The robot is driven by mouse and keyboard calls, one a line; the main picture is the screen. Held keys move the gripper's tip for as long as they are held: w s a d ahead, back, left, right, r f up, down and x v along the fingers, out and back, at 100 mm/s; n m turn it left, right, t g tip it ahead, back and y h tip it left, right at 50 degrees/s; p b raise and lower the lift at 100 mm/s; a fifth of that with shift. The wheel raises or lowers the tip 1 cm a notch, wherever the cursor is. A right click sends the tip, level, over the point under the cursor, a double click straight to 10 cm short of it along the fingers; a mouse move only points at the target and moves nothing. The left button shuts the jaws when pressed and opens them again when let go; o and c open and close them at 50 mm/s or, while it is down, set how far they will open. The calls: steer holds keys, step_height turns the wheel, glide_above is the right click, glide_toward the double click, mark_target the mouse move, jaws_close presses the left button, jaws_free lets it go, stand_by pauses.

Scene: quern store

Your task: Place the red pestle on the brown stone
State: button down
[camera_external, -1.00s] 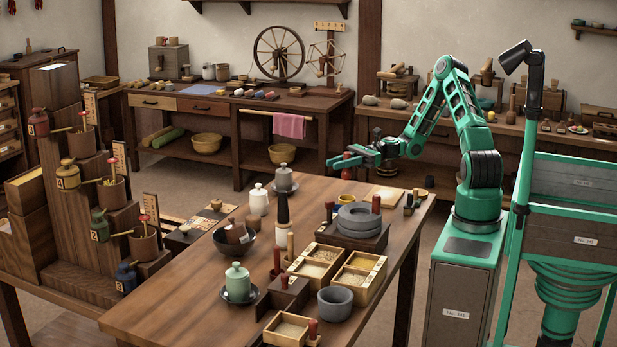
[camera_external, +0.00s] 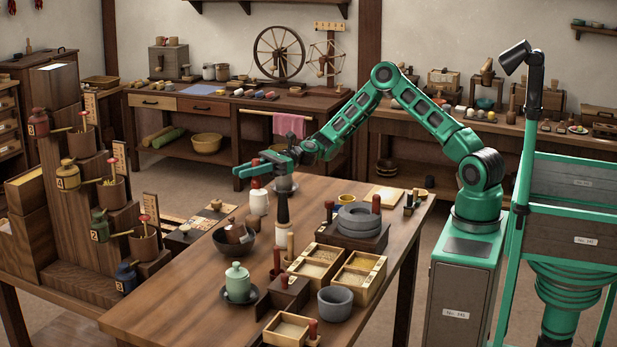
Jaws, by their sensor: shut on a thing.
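My gripper (camera_external: 254,172) is above the far left part of the table, shut on a red pestle (camera_external: 255,183) that hangs down from the jaws. The pestle overlaps the top of a white jar (camera_external: 259,204) in the picture, and I cannot tell whether they touch. A brown piece (camera_external: 236,232), possibly the brown stone, sits in a dark bowl (camera_external: 246,249) to the lower left of the gripper. Other red pestle-like pieces stand by the wooden block (camera_external: 276,258) and by the grey round stones (camera_external: 376,203).
A green jar (camera_external: 237,278), wooden trays (camera_external: 316,262) and a grey mortar (camera_external: 335,303) are nearer. The front left of the table (camera_external: 165,305) is bare.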

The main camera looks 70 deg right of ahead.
step_height(320, 180, down, 9)
steer(key=a, duration=0.2)
steer(key=shift+w+a+f, duration=0.15)
steer(key=shift+w, duration=0.2)
steer(key=shift+f, duration=0.1)
steer(key=c, duration=1.6)
jaws_free()
steer(key=shift+o, duration=0.2)
steer(key=v, duration=1.2)
